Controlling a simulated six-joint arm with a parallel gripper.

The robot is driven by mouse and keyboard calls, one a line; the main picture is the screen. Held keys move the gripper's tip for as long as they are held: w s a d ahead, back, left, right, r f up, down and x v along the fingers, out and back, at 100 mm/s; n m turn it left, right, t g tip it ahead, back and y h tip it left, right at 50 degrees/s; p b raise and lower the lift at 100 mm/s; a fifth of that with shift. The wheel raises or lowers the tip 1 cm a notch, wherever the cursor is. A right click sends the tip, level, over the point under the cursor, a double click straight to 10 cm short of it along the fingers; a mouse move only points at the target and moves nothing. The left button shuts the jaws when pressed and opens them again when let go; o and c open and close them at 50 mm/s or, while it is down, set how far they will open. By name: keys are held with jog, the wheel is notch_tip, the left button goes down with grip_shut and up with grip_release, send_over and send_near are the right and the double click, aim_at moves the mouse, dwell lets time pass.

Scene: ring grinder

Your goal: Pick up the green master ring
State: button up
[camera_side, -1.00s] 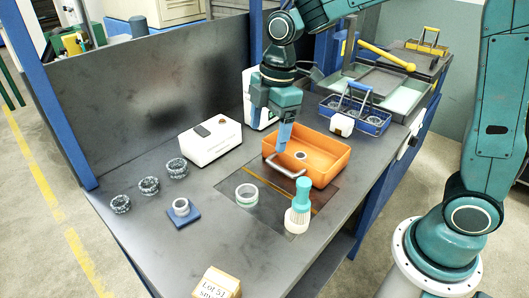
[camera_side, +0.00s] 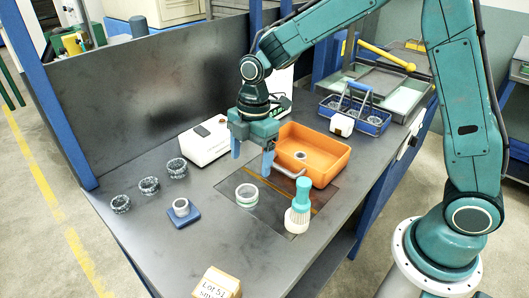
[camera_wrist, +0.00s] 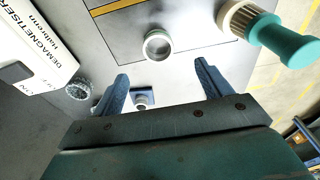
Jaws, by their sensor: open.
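The green master ring (camera_side: 246,195), pale with a green band, lies flat on the grey bench left of the brush. In the wrist view the ring (camera_wrist: 158,47) shows ahead of the fingers, near the top middle, apart from them. My gripper (camera_side: 252,158) is open with blue fingers pointing down. It hangs above the bench, behind the ring in the side view, and nothing is between its fingers. In the wrist view the fingers of my gripper (camera_wrist: 162,78) are spread wide.
A teal-handled brush (camera_side: 301,205) stands right of the ring. An orange tray (camera_side: 330,168) with a metal handle is behind. A white demagnetiser (camera_side: 202,147) stands left. A smaller ring (camera_side: 181,207) sits on a blue pad (camera_side: 185,220).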

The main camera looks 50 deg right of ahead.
send_over(247, 189)
jog(key=s, duration=0.2)
jog(key=shift+a+f, duration=0.25)
jog(key=shift+f, duration=1.05)
jog(key=shift+a+f, duration=0.2)
jog(key=shift+f, duration=1.05)
jog(key=shift+w+a+f, duration=0.1)
jog(key=shift+a+f, duration=0.05)
jog(key=shift+f, duration=1.15)
jog(key=shift+w+a+f, duration=0.1)
jog(key=shift+a+f, duration=0.05)
jog(key=shift+f, duration=1.15)
jog(key=c, duration=1.2)
